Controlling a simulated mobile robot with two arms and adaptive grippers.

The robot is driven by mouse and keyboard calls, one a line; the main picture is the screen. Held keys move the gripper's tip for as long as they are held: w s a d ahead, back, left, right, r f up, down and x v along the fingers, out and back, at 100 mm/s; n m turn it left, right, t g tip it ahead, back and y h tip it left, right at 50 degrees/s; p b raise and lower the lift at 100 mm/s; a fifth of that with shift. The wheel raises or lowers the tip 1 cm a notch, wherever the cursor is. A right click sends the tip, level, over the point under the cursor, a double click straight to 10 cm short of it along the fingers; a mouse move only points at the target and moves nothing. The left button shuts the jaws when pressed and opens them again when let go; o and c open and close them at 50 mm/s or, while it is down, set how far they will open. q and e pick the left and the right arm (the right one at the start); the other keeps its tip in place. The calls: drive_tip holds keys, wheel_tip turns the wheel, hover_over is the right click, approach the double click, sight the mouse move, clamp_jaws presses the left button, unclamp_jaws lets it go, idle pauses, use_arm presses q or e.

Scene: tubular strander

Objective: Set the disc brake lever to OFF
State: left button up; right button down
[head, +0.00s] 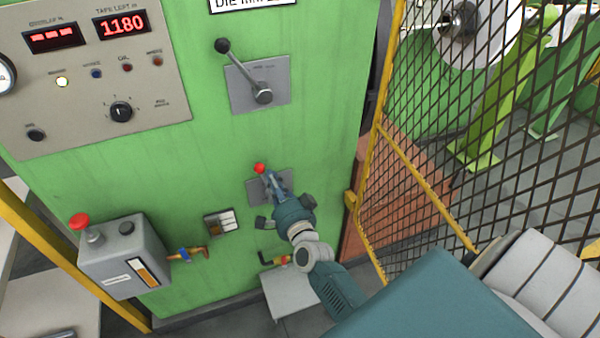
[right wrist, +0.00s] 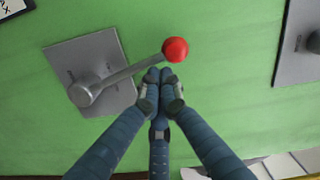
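A lever with a red ball knob (head: 260,168) sits on a small grey plate (head: 255,193) low on the green panel. In the right wrist view its red knob (right wrist: 175,49), grey arm (right wrist: 130,72) and plate (right wrist: 92,58) show clearly, and the arm slants away from its hub toward the knob. The plate's markings are too small to read. My right gripper (head: 272,178) is at this lever. In the right wrist view its fingertips (right wrist: 160,74) are together just beside the arm, close to the knob, with nothing seen between them. Contact is unclear. My left gripper is not in view.
A larger lever with a black knob (head: 222,46) is on a grey plate (head: 276,76) above. A yellow-framed mesh fence (head: 425,185) borders the panel on the right.

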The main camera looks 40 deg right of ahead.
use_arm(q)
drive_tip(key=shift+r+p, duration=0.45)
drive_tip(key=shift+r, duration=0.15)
use_arm(e)
drive_tip(key=shift+w+a+f+n, duration=0.1)
drive_tip(key=shift+w+a+n, duration=0.05)
drive_tip(key=shift+a+n, duration=0.4)
drive_tip(key=shift+w+a+f+n, duration=0.1)
drive_tip(key=shift+w+a+n, duration=0.05)
drive_tip(key=shift+a+n, duration=0.35)
drive_tip(key=shift+a, duration=0.1)
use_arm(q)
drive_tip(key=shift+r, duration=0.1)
